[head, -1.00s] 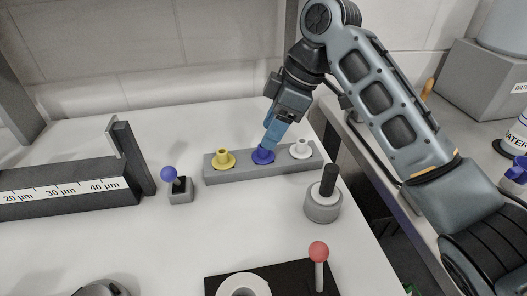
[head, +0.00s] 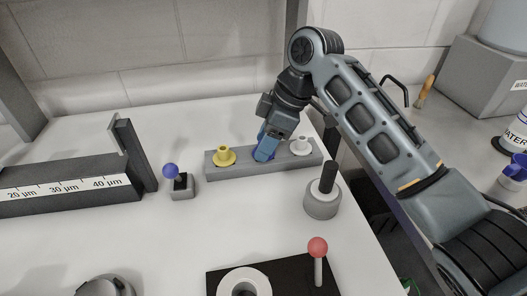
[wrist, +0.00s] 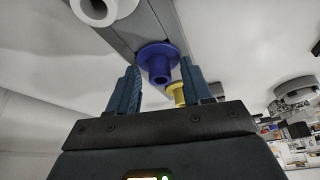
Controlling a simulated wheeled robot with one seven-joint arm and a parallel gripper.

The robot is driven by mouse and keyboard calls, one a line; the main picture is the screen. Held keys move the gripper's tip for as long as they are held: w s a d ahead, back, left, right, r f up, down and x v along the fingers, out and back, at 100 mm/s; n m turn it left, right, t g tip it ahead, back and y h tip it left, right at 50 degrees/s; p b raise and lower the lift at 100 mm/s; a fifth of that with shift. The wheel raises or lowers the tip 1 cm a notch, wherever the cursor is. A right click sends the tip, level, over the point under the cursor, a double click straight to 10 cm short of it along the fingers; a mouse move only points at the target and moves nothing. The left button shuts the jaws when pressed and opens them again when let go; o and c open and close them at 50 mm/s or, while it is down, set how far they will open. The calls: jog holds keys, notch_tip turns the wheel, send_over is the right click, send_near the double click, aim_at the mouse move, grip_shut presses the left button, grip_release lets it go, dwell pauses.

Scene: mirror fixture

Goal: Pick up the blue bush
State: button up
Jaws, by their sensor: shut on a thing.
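The blue bush (wrist: 158,62) is a flanged sleeve in the middle place of a grey block (head: 238,171). The wrist view shows it between the two fingers of my gripper (wrist: 161,68). In the head view my gripper (head: 265,152) reaches down to the middle of the block and is shut on the bush, hiding most of it. The bush's flange still appears at the block in the wrist view.
A yellow bush (head: 223,156) stands left of my gripper and a white bush (head: 300,147) right of it, both close. A grey cylinder with a black post (head: 323,203) stands in front right. A blue-knobbed lever (head: 171,170) is at left.

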grip_shut()
